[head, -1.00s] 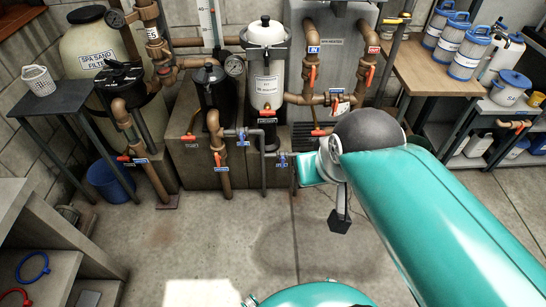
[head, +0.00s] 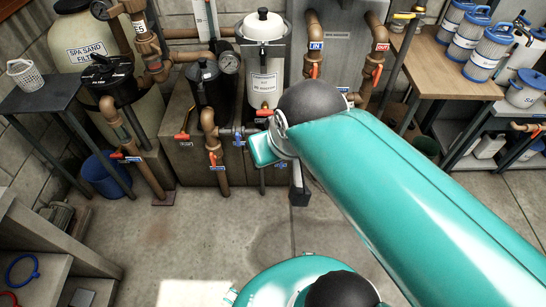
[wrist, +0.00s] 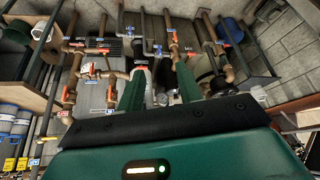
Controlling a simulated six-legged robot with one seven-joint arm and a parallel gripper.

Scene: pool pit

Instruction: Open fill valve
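Several valves with orange-red handles sit on brown and grey pipes along the back wall. Their small tags are mostly too blurred to read, so I cannot tell which is the fill valve. In the head view, one valve (head: 212,158) is on a brown pipe left of my arm, and another (head: 131,157) is further left. My arm hides part of the pipework in the head view.
A white canister (head: 264,85) and a black pump strainer (head: 207,90) stand behind the pipes. A sand filter (head: 85,40) and a blue bucket (head: 104,174) are at left. A wooden bench (head: 418,62) with filter cartridges is at right. The concrete floor (head: 200,240) in front is mostly clear.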

